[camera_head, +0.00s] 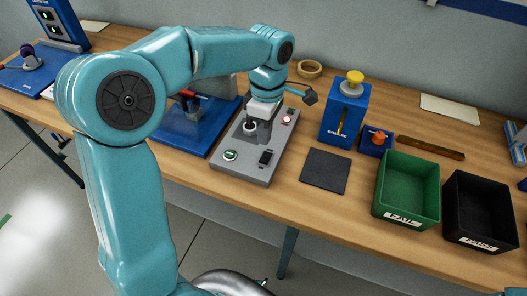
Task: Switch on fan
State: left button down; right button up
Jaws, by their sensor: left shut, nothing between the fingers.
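A grey control panel (243,174) lies on the wooden bench near the middle of the head view. It carries a green button (230,155) at its front left, a black rocker switch (265,158) at its front right, a round white-rimmed knob (249,127) and a small red lamp or button (287,119) at the back. My left gripper (262,130) is shut and empty, pointing down over the middle of the panel, close to the round knob. I cannot tell whether it touches the panel. No fan is clearly recognisable. My right gripper is not in view.
Right of the panel are a dark mat (325,171), a blue box with a yellow knob (345,115), a small blue box with an orange knob (376,141), a green bin (408,188) and a black bin (479,211). A blue fixture (185,135) stands to the left.

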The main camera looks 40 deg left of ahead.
aim_at(264, 161)
pick_arm(q)
jog(key=f, duration=0.6)
jog(key=shift+s+d+f, duration=0.15)
jog(key=shift+s+f, duration=0.1)
jog(key=shift+f, duration=0.15)
jog(key=shift+w+f, duration=0.1)
jog(key=shift+s+f+b, duration=0.2)
jog(key=shift+f+b, duration=0.1)
jog(key=shift+f, duration=0.05)
jog(key=shift+r, duration=0.15)
jog(key=shift+w+p, duration=0.15)
jog(key=shift+p, duration=0.15)
